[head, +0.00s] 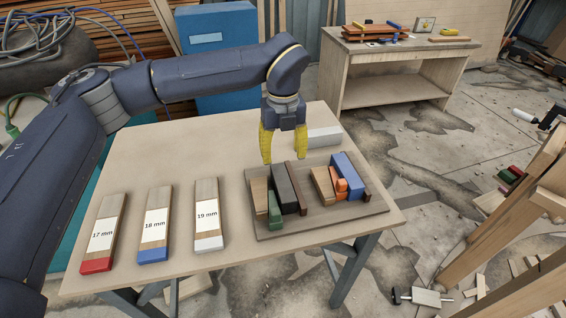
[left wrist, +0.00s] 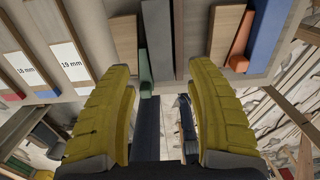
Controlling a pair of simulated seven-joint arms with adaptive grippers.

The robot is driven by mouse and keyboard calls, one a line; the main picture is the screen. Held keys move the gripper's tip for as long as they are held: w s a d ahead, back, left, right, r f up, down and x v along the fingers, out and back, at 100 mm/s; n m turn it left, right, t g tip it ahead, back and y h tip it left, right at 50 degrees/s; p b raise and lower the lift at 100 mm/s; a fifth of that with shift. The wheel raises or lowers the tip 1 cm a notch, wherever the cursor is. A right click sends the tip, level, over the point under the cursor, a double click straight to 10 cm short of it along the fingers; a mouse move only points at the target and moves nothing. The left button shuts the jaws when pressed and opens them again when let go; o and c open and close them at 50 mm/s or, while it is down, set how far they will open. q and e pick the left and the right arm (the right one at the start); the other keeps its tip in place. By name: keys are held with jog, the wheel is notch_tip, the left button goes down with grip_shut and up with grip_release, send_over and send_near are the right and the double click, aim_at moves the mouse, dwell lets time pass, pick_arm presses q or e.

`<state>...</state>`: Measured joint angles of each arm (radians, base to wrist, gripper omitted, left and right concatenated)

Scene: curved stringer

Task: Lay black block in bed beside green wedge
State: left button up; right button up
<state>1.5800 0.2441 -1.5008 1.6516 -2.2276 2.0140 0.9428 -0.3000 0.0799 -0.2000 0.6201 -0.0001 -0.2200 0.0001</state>
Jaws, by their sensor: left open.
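The black block (head: 285,188) lies in the bed (head: 330,226) on the table, right beside the green wedge (head: 274,212), with a dark brown strip (head: 297,188) on its other side. My left gripper (head: 283,156), with yellow fingers, is open over the far end of the black block. In the left wrist view, the black block (left wrist: 159,42) shows between the spread fingers of my left gripper (left wrist: 160,75), clear of both. The green wedge (left wrist: 143,60) is close along its left side there; I cannot tell if they touch. My right gripper is not in view.
A wooden block (head: 260,193) is left of the wedge. Right of a gap are another wooden block (head: 323,185), orange pieces (head: 341,186) and a blue block (head: 349,176). A pale grey block (head: 318,137) stands behind the bed. Three labelled gauge strips (head: 155,222) lie at left.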

pick_arm(q)
jog(key=shift+r, duration=0.7)
jog(key=shift+c, duration=0.3)
dwell(0.6)
